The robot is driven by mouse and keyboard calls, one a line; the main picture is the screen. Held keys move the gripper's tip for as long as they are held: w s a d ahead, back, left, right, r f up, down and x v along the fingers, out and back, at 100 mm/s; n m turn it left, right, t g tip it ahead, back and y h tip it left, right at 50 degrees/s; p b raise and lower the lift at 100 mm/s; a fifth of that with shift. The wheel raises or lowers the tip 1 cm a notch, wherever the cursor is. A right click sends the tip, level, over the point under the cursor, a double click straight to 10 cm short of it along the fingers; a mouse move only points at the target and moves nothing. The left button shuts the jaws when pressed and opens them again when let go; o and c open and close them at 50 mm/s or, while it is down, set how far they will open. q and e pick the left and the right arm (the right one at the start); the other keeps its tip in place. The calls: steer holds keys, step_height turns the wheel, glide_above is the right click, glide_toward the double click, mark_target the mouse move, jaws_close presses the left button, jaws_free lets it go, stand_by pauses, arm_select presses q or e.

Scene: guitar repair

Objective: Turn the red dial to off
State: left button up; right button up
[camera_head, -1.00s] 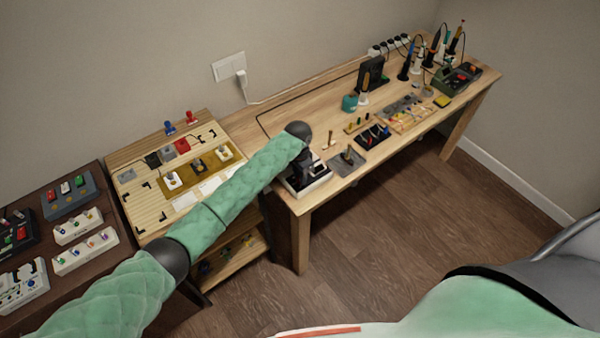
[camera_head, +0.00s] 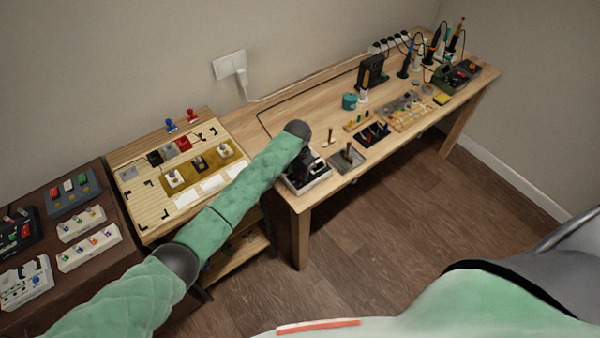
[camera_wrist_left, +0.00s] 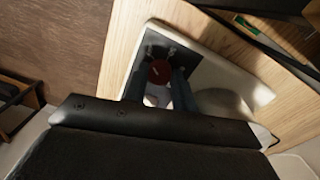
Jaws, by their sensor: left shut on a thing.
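The red dial (camera_wrist_left: 160,72) shows in the left wrist view, on a dark panel set in a white-edged unit (camera_wrist_left: 262,92). My left gripper (camera_wrist_left: 160,80) has a finger on each side of the dial and is shut on it. In the head view the unit (camera_head: 318,172) stands at the near left corner of the long workbench. My left gripper (camera_head: 303,170) reaches down over it there, and my arm and wrist hide the dial. The dial's markings cannot be read. My right gripper is not in view.
The workbench (camera_head: 290,113) carries a grey tray (camera_head: 346,159), a black tray (camera_head: 373,135) and a teal pot (camera_head: 349,101) right of the unit. A wooden board with switches (camera_head: 150,208) lies under my left arm. Control boxes (camera_head: 90,252) sit at far left.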

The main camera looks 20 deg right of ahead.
mark_target(300, 174)
arm_select(q)
steer(key=o, duration=1)
steer(key=shift+d, duration=0.1)
steer(key=shift+w+r, duration=0.1)
steer(key=shift+r, duration=0.05)
steer(key=shift+r+b, duration=0.35)
steer(key=shift+b, duration=0.1)
step_height(300, 174, up, 4)
steer(key=shift+w+f+b, duration=0.1)
steer(key=shift+w+b, duration=0.05)
steer(key=shift+b, duration=0.8)
step_height(300, 174, up, 2)
steer(key=shift+b, duration=0.35)
steer(key=shift+r, duration=0.55)
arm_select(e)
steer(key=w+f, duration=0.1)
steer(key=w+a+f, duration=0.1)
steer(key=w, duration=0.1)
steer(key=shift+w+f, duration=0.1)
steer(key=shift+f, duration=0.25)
